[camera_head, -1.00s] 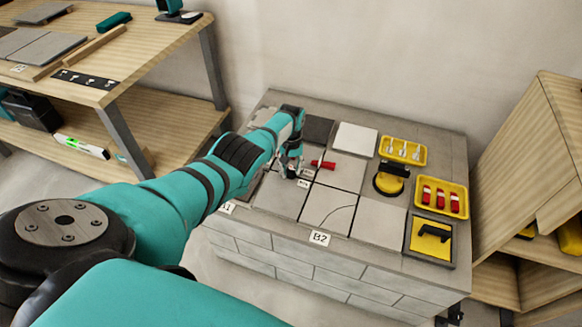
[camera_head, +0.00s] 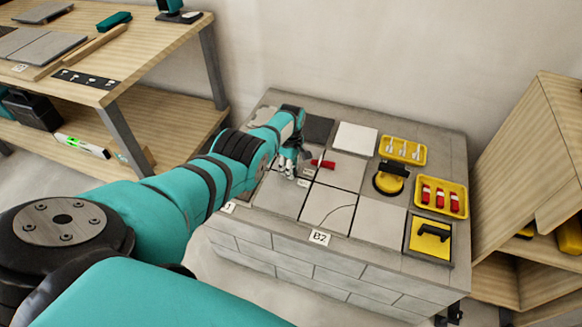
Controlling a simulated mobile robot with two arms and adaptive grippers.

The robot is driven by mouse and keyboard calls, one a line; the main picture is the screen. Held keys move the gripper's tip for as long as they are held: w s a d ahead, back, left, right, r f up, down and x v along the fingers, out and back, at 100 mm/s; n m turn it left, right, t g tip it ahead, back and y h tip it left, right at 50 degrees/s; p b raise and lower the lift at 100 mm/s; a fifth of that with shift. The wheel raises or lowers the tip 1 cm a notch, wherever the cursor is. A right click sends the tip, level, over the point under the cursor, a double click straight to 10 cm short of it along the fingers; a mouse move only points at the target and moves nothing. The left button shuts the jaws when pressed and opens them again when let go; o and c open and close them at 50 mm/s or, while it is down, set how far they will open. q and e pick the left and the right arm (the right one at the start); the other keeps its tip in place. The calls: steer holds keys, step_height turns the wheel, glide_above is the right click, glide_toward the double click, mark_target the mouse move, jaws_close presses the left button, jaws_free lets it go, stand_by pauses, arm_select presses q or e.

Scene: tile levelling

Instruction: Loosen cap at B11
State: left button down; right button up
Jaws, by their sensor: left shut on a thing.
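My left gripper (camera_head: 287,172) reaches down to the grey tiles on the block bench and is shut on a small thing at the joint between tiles. This is likely the cap, but the fingers hide it. A red piece (camera_head: 323,164) lies on the tiles just right of the fingers, apart from them. Small label tags (camera_head: 303,183) sit by the joints near the gripper; their writing is too small to read. A dark part at the bottom edge, right of centre, may be the tip of my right gripper (camera_head: 454,314); its jaws cannot be made out.
On the bench's right side are a yellow tray of white clips (camera_head: 403,148), a yellow tray of red pieces (camera_head: 427,197), a yellow round tool (camera_head: 390,180) and a black tool on a yellow pad (camera_head: 446,236). A wooden workbench (camera_head: 150,50) stands left, a wooden shelf (camera_head: 550,150) right.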

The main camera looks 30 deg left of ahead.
arm_select(q)
steer(key=shift+r+n, duration=0.1)
steer(key=shift+n, duration=1.8)
steer(key=c, duration=1)
jaws_free()
step_height(320, 180, up, 12)
